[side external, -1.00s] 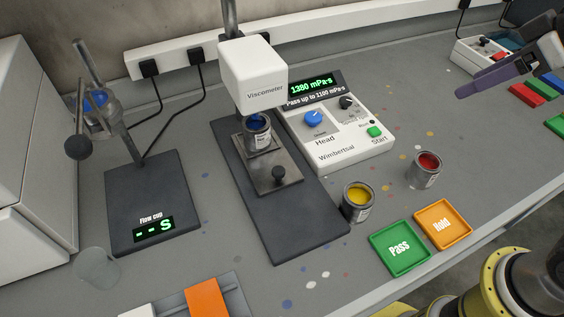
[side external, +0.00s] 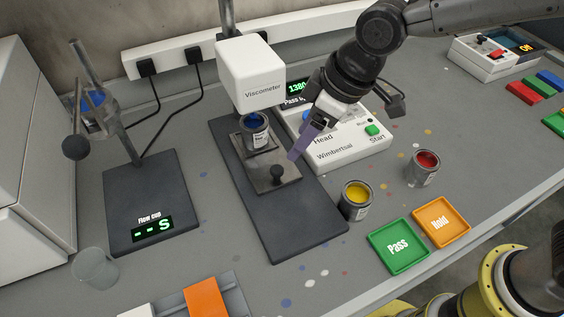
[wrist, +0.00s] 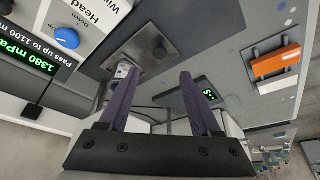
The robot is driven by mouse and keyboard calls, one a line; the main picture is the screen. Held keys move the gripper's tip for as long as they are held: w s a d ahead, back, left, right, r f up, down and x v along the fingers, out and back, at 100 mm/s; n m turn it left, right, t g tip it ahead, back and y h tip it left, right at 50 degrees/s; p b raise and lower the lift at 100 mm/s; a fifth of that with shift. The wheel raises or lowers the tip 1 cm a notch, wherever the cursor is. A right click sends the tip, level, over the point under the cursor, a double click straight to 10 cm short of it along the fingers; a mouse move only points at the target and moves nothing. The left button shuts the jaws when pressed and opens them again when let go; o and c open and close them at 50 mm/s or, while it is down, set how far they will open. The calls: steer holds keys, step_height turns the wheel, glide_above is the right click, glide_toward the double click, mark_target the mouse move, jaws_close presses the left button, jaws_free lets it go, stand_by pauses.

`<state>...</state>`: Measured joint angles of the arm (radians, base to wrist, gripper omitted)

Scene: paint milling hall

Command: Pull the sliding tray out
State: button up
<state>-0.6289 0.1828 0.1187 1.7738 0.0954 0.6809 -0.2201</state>
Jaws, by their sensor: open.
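An open can of blue paint (side external: 255,131) stands on the tray's rear part, below the head.
A control box (side external: 350,145) stands right of the base, partly hidden by my arm. Cans of yellow (side external: 357,201) and red paint (side external: 423,168) stand to the right, near the green Pass (side external: 398,246) and orange Hold (side external: 441,221) trays. The flow cup stand (side external: 150,205) is at left.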

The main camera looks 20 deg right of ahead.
mark_target(279, 170)
steer(key=x, duration=1)
jaws_close()
stand_by(1.2)
